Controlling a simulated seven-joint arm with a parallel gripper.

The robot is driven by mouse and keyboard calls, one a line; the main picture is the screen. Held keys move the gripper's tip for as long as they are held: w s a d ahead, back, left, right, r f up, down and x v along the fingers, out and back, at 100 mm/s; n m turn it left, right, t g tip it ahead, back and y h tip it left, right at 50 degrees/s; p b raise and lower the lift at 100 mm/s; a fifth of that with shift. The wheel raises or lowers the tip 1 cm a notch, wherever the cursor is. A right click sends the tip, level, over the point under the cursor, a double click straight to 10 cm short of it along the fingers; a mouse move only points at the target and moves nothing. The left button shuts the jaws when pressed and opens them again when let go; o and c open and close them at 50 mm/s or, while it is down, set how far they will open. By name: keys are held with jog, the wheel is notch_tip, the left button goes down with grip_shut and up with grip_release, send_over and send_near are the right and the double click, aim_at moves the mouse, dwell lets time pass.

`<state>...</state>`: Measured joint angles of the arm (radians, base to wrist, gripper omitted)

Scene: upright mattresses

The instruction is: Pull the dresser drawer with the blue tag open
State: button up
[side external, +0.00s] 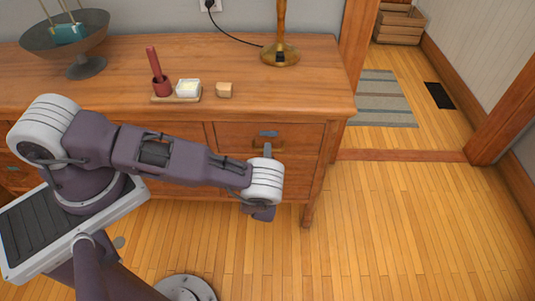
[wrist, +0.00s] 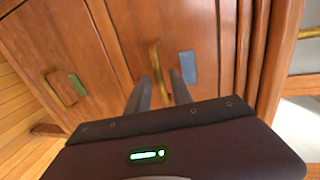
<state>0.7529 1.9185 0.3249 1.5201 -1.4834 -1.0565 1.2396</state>
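The wooden dresser (side external: 190,55) has a top right drawer (side external: 230,133) that looks closed, with a blue tag (side external: 268,133) on its front. In the wrist view the blue tag (wrist: 186,68) is right of an upright-looking brass handle (wrist: 154,54). My gripper (wrist: 160,74) is open, its two dark fingers pointing at the drawer front. The near end of the handle shows between the fingertips; I cannot tell whether they touch it. In the side view my gripper (side external: 267,150) is at the drawer front and partly hides the handle.
A green tag (wrist: 77,84) and another brass handle (wrist: 58,87) mark a neighbouring drawer. On the dresser top stand a bowl (side external: 66,42), a red item (side external: 156,70), a small dish (side external: 188,88) and a lamp base (side external: 280,54). The floor (side external: 400,230) to the right is clear.

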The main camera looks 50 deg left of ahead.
grip_shut()
dwell(1.2)
